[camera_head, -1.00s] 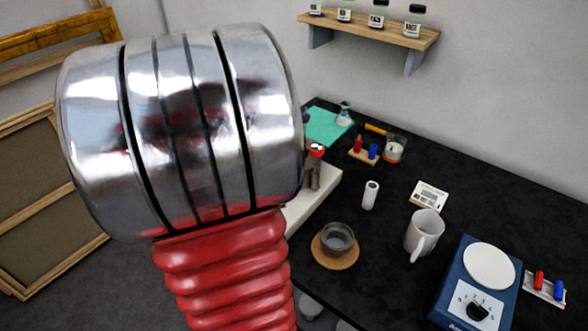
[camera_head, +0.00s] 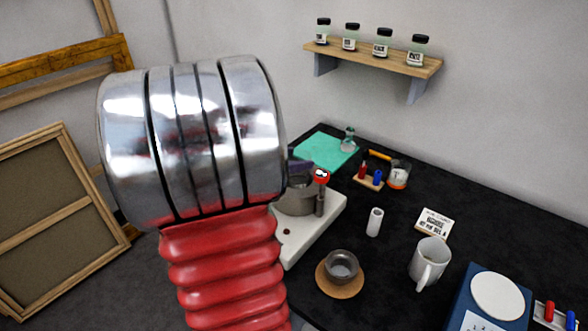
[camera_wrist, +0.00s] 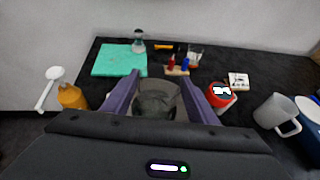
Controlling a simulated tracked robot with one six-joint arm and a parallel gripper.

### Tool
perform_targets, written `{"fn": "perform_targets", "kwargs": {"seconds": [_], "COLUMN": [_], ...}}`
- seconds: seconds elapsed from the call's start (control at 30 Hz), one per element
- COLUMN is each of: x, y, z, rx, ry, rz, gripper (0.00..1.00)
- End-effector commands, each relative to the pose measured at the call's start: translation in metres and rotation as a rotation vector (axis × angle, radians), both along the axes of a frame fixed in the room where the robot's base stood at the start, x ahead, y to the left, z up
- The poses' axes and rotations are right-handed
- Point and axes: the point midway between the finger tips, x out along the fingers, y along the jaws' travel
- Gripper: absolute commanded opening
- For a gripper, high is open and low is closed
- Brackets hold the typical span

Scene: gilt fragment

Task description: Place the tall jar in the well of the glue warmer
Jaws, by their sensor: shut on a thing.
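The glue warmer appears to be the grey round pot (camera_head: 296,200) on a white base (camera_head: 325,214), with a red-topped post (camera_head: 320,198) at its right. That red top (camera_wrist: 221,96) also shows in the wrist view. My gripper (camera_wrist: 161,80) has purple fingers on either side of a dark, glassy round thing (camera_wrist: 154,99), which looks like the tall jar. It is shut on it. In the head view, one finger (camera_head: 299,167) shows just over the pot; my wrist hides the rest. I cannot tell whether the jar's lower end is above or inside the well.
A small glass jar (camera_head: 341,265) sits on a cork coaster (camera_head: 341,284) in front. A white cylinder (camera_head: 374,222), card (camera_head: 434,222), mug (camera_head: 430,262) and blue device (camera_head: 464,302) stand to the right. A teal mat (camera_head: 326,150) lies behind. A shelf (camera_head: 385,61) holds several bottles.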

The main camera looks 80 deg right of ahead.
Motion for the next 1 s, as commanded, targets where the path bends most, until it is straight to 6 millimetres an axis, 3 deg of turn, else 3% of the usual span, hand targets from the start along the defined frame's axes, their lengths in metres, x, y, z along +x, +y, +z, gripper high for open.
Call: {"fn": "perform_targets", "kwargs": {"seconds": [0.4,0.77,0.8,1.0], "x": [0.0,0.001,0.001,0.001], "y": [0.0,0.0,0.0,0.0], "z": [-0.037,-0.039,-0.04,-0.039], "rx": [0.001,0.001,0.0,0.0], "ry": [0.002,0.001,0.0,0.0], "rz": [0.002,0.003,0.002,0.002], "gripper": [0.19,0.19,0.54,0.68]}}
